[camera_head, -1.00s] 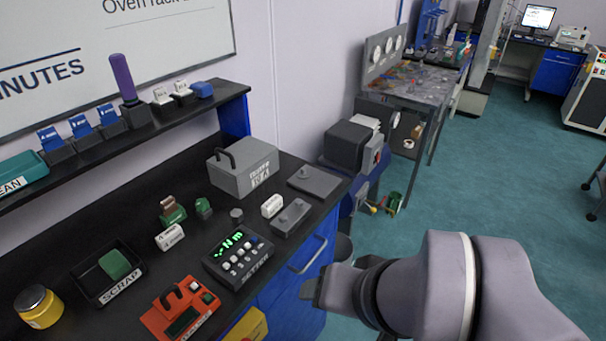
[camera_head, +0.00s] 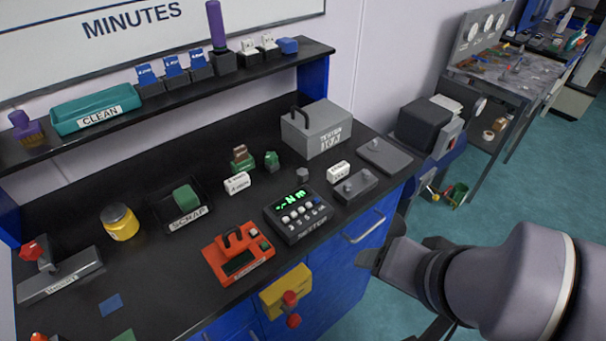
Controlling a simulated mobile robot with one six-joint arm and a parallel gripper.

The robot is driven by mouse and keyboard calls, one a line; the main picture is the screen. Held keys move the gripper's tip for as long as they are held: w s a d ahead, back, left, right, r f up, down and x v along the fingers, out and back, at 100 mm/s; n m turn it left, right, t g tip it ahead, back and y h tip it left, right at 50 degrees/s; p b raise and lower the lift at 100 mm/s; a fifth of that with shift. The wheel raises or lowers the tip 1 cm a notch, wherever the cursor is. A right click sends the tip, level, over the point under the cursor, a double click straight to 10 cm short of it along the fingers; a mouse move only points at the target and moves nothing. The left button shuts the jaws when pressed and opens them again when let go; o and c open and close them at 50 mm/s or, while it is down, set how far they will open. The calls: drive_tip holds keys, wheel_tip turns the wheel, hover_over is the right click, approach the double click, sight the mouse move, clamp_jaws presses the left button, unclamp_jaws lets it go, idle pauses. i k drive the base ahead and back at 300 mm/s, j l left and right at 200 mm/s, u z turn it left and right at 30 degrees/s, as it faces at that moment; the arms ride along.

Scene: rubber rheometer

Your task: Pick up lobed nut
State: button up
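No piece is clear enough to be surely the lobed nut. Two small loose pieces could be it: a small green lumpy piece (camera_head: 271,161) at the back middle of the black bench, and a small dark grey piece (camera_head: 302,175) just behind the meter. Both stand apart from my gripper. My gripper (camera_head: 372,259) is at the lower right, in front of the bench's right end and away from both pieces. Its fingers are seen end-on and small, so I cannot tell whether they are open or shut. I see nothing held in it.
A black meter (camera_head: 299,216), an orange device (camera_head: 238,253), a grey box (camera_head: 317,130), a scrap tray (camera_head: 189,226) and a yellow jar (camera_head: 120,223) stand on the bench. A shelf (camera_head: 180,97) runs above its back. A yellow block with a red knob (camera_head: 286,295) sticks out in front.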

sight(302, 173)
drive_tip(key=i+l+u, duration=0.1)
drive_tip(key=i+u, duration=0.15)
drive_tip(key=u, duration=0.25)
drive_tip(key=i+l+u, duration=0.2)
drive_tip(key=u, duration=0.3)
drive_tip(key=i+l+u, duration=0.2)
drive_tip(key=l+u, duration=0.15)
drive_tip(key=u, duration=0.15)
drive_tip(key=i+l+u, duration=0.1)
drive_tip(key=l+u, duration=0.2)
drive_tip(key=u, duration=0.2)
